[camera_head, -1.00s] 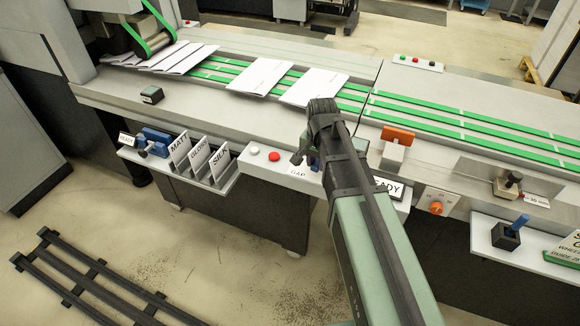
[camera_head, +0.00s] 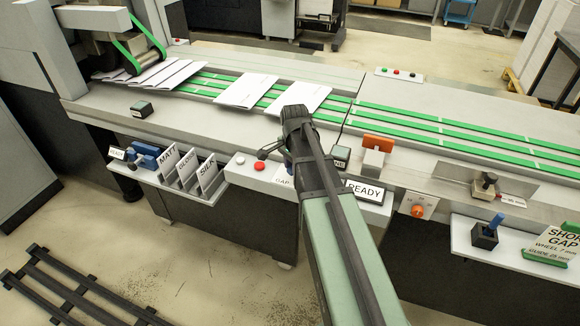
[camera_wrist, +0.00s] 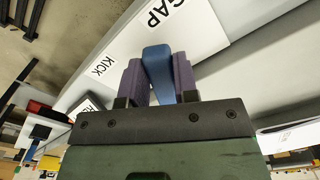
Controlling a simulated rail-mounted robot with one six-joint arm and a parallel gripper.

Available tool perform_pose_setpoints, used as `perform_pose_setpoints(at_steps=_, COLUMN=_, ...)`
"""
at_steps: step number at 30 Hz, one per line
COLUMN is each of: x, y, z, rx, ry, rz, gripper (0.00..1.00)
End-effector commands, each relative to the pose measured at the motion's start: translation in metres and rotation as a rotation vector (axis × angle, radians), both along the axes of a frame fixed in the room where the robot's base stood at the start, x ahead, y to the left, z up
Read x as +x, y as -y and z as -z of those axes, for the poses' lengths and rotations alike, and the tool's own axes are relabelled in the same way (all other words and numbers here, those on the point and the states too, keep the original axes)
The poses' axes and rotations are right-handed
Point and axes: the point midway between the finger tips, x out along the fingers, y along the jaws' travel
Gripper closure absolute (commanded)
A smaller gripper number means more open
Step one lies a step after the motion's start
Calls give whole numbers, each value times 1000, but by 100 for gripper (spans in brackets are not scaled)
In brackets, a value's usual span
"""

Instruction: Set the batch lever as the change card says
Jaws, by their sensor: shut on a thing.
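A blue lever (camera_wrist: 158,72) stands upright between the two purple-grey fingers of my gripper (camera_wrist: 157,78) in the wrist view. My gripper is shut on it. Labels reading GAP (camera_wrist: 165,14) and KICK (camera_wrist: 103,67) lie on the white panel beside the lever. In the head view the GAP label (camera_head: 283,181) shows left of my arm, which hides most of the lever and the KICK label. The change card (camera_head: 562,238) stands in a green holder at the far right and reads SHORT GAP, WHEEL 7 mm, GUIDE 25 mm.
A READY sign (camera_head: 366,191) is just right of my arm. A red button (camera_head: 259,166) and a white one sit to its left, near the MATT, GLOSS and SILK cards (camera_head: 188,172). An orange knob (camera_head: 417,208) and another blue-topped lever (camera_head: 488,233) are further right.

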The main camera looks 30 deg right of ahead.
Motion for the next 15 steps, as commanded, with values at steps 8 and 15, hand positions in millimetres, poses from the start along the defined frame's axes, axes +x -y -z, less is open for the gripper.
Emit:
perform_pose_setpoints(at_steps=8, x=1, y=0, z=0, rx=0, ry=2, rz=4, gripper=63)
perform_pose_setpoints(at_steps=15, x=1, y=0, z=0, rx=0, ry=1, rz=2, gripper=47)
